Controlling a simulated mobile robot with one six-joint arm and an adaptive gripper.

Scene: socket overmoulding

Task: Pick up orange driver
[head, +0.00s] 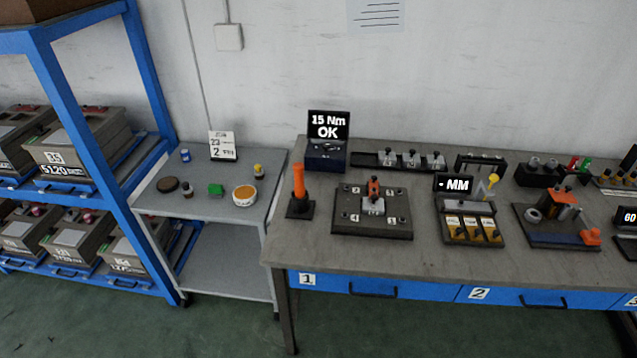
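An orange driver (299,181) stands upright in a small black stand (300,209) at the left end of the grey workbench (335,262). Its orange upper part is in plain view, and its lower end is hidden in the stand. My gripper is not in this view, and nothing is seen touching the driver.
Right of the driver lies a dark numbered plate (345,222) with an orange-topped fixture. A display reading "15 Nm OK" (328,126) stands behind. A lower grey side table (225,208) with small items is left. Open green floor (225,330) lies in front.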

